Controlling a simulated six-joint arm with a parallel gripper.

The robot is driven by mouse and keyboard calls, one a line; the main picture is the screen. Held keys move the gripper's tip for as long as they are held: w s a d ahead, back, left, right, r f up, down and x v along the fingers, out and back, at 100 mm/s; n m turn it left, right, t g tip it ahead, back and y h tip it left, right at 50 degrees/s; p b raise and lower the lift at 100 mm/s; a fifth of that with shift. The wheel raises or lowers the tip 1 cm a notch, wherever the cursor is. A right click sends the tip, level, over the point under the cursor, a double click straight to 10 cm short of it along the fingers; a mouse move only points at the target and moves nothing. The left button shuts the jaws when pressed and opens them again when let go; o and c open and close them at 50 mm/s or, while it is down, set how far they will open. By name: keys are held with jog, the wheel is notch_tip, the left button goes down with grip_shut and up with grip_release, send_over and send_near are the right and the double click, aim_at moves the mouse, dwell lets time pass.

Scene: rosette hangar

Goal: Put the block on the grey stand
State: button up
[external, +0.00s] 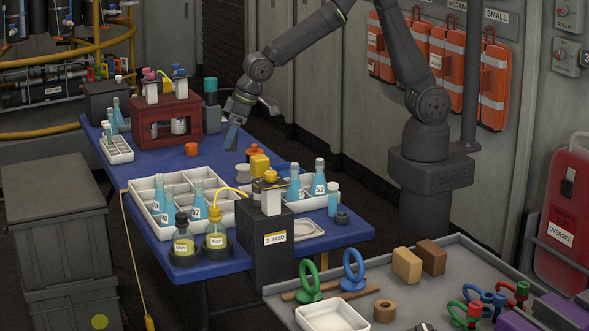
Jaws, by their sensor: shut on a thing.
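My gripper (233,128) hangs over the far part of the blue table, pointing down. It is shut on a small blue-grey block (231,138), held above the tabletop; its outline is hard to tell from the fingers. A pale grey spool-shaped stand (243,171) is on the table below and slightly right of my gripper. A yellow block (259,164) is right beside or behind that stand; I cannot tell whether they touch. My gripper is apart from both.
An orange cap (191,149) lies left of the stand. A white compartment tray (150,190) with blue bottles, a dark acid box (268,255) and a red rack (166,118) crowd the table. A grey bench (460,262) in front holds brown blocks (407,265) and rings.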

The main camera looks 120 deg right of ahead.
jog(key=a+n, duration=0.2)
jog(key=a, duration=0.5)
jog(key=shift+m, duration=0.7)
jog(key=d, duration=0.7)
jog(key=d+f, duration=0.1)
jog(key=d, duration=0.2)
jog(key=shift+d+f, duration=0.1)
jog(key=shift+d, duration=0.2)
jog(key=s+d+f+m, duration=0.1)
jog(key=s+d+f, duration=0.25)
jog(key=d, duration=0.75)
jog(key=s+d+f+m+h, duration=0.15)
jog(key=s+d, duration=0.35)
jog(key=d, duration=0.7)
jog(key=s+d+f+m, duration=0.2)
jog(key=s+d+f, duration=0.15)
jog(key=d, duration=0.75)
jog(key=shift+g, duration=0.4)
jog(key=w+a+f, duration=0.1)
jog(key=w+f, duration=0.1)
jog(key=w, duration=0.1)
jog(key=w+a+f, duration=0.1)
jog(key=w+f, duration=0.1)
jog(key=w, duration=0.1)
jog(key=w+a+f, duration=0.1)
jog(key=w+f, duration=0.1)
jog(key=w, duration=0.2)
jog(key=shift+a, duration=0.35)
jog(key=shift+f, duration=2)
jog(key=shift+s+f, duration=0.1)
